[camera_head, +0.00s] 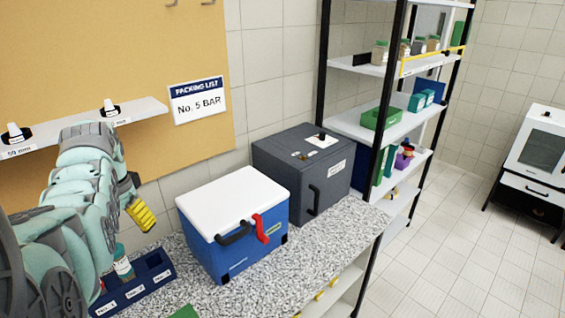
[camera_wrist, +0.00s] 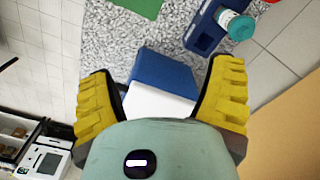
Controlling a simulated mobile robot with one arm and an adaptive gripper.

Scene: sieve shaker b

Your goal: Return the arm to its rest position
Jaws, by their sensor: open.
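My arm shows at the left of the head view, folded above the left end of the counter. My gripper (camera_head: 141,214) is at the arm's far side, above the counter near the blue labelled rack. In the wrist view my gripper (camera_wrist: 162,100) has its two yellow ridged fingers wide apart with nothing between them. The blue cool box with white lid (camera_head: 232,222) stands beyond and below the fingers; it also shows between them in the wrist view (camera_wrist: 163,82). The gripper appears apart from everything around it.
A blue rack (camera_head: 150,276) holds a teal-lidded jar (camera_head: 122,262). A dark grey box (camera_head: 300,170) stands behind the cool box. A wall shelf (camera_head: 80,128) is close to my arm. A black-framed shelving unit (camera_head: 372,122) stands right; tiled floor is open beyond.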

